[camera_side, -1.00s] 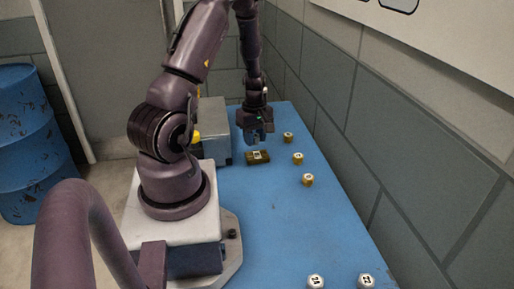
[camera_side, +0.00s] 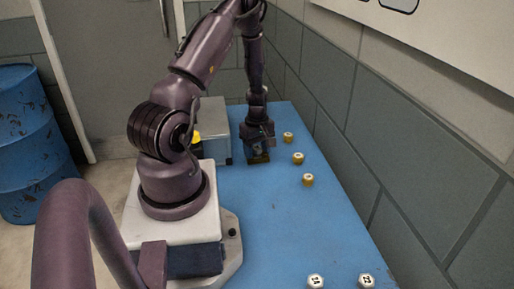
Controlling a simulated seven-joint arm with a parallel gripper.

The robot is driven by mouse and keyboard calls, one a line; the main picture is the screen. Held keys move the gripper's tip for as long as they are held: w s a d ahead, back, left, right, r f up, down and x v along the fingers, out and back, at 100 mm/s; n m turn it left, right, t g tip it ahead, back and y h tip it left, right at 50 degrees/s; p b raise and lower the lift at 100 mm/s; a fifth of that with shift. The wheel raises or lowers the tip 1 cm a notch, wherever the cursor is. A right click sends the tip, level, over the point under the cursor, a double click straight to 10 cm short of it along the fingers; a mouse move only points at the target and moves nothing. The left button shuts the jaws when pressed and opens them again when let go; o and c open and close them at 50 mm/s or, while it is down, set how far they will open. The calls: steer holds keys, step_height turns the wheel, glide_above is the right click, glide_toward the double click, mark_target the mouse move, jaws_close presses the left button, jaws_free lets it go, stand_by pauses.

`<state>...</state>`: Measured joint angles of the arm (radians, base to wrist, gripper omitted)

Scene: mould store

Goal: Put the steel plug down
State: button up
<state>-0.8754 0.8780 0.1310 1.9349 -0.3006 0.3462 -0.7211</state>
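My gripper (camera_side: 258,152) points down over the far part of the blue table. It is right at a small dark brass-coloured block (camera_side: 260,159), which it mostly hides. The fingers are small and dark here, so I cannot tell whether they are open or shut, or whether a steel plug is between them. Two silvery plugs with white marked tops stand upright at the near edge of the table, a left one (camera_side: 316,282) and a right one (camera_side: 366,281), well away from my gripper.
Three brass-coloured plugs stand in a row right of my gripper: far (camera_side: 288,137), middle (camera_side: 298,158) and near (camera_side: 308,179). A grey box (camera_side: 215,125) stands close on the left. The wall (camera_side: 400,140) bounds the right side. The middle of the blue table (camera_side: 300,225) is clear.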

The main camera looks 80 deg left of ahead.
mark_target(257, 147)
step_height(257, 147, up, 12)
steer(key=w+d+r+m+t, duration=0.1)
steer(key=w+d+r+m, duration=0.4)
steer(key=d+r, duration=0.25)
steer(key=d+r+m+t, duration=0.3)
steer(key=d+r+m, duration=0.75)
steer(key=d, duration=0.55)
steer(key=s+d+r+m+t, duration=0.1)
steer(key=s+d+r+m, duration=0.2)
steer(key=s+d+m, duration=0.3)
steer(key=shift+d+r+m+t, duration=0.15)
steer(key=shift+d+m+t, duration=0.15)
steer(key=shift+d+m, duration=0.35)
steer(key=shift+d, duration=0.1)
